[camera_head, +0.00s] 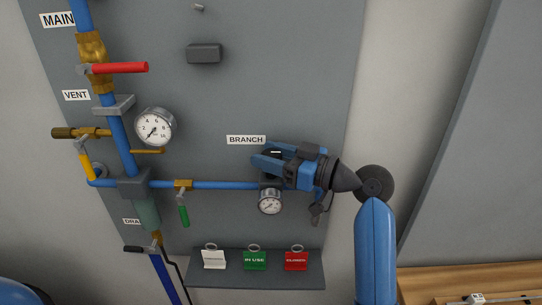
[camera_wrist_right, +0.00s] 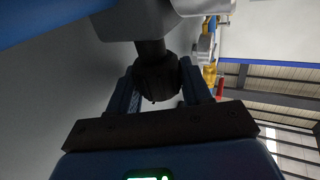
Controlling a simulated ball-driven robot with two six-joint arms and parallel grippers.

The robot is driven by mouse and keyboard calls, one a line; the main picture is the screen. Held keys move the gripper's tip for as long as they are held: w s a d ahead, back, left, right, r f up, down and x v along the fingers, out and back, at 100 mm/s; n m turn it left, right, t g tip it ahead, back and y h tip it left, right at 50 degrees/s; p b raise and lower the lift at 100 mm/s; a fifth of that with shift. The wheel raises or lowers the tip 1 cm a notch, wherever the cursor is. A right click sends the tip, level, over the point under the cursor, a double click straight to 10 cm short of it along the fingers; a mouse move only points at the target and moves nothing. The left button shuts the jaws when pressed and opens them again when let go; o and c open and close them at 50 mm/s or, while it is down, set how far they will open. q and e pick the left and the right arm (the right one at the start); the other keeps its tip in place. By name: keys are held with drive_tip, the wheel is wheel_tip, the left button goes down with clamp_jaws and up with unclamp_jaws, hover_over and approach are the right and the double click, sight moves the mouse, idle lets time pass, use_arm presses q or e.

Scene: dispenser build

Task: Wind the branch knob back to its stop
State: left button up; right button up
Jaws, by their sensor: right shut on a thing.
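The BRANCH label (camera_head: 246,140) is on the grey panel, up and left of my right gripper (camera_head: 268,161). In the head view my right gripper reaches in from the right, and its fingers hide most of the branch knob. In the right wrist view the dark, ribbed knob (camera_wrist_right: 157,78) sits between the two blue fingers, below a grey body (camera_wrist_right: 150,18) that it joins by a short dark stem. The right gripper is shut on the knob. The knob's turn position cannot be read. My left gripper is not in view.
A small gauge (camera_head: 270,201) hangs just below my right gripper. The blue branch pipe (camera_head: 225,185) runs left from there, with a green lever (camera_head: 183,215). A shelf (camera_head: 225,281) below carries white, green and red tags. A larger gauge (camera_head: 155,126) and red lever (camera_head: 125,67) are left.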

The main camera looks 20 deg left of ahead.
drive_tip(key=o, duration=0.9)
drive_tip(key=shift+o, duration=0.2)
